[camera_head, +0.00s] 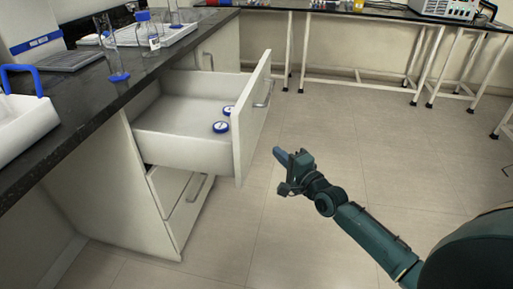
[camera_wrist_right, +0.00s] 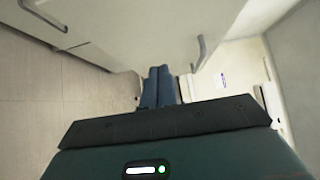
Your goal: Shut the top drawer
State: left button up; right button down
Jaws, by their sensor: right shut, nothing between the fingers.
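The white top drawer (camera_head: 190,150) is pulled far out from under the dark bench top in the head view. Its front panel (camera_head: 252,115) has a metal handle and faces right. Blue-and-white round items lie inside it. My right gripper (camera_head: 280,155) is shut and empty, to the right of the drawer front and apart from it in the head view. In the right wrist view, the shut fingers (camera_wrist_right: 158,85) are in front of pale cabinet panels with metal handles; contact cannot be told. My left gripper is not in view.
A lower drawer (camera_head: 185,200) sits below the open one. The bench top (camera_head: 100,85) holds a cylinder, a bottle and trays, including a blue-handled white tray (camera_head: 25,125). Tiled floor (camera_head: 330,120) is clear right of the drawer; a far table stands at the back.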

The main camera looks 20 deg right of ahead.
aim_at(249, 138)
jog(key=w+a, duration=0.1)
jog(key=w, duration=0.1)
jog(key=w+a, duration=0.1)
jog(key=w, duration=0.1)
jog(key=w+a, duration=0.1)
jog(key=w, duration=0.1)
jog(key=shift+a+b, duration=0.2)
jog(key=shift+b, duration=0.2)
jog(key=shift+w+a, duration=0.3)
jog(key=shift+a, duration=0.1)
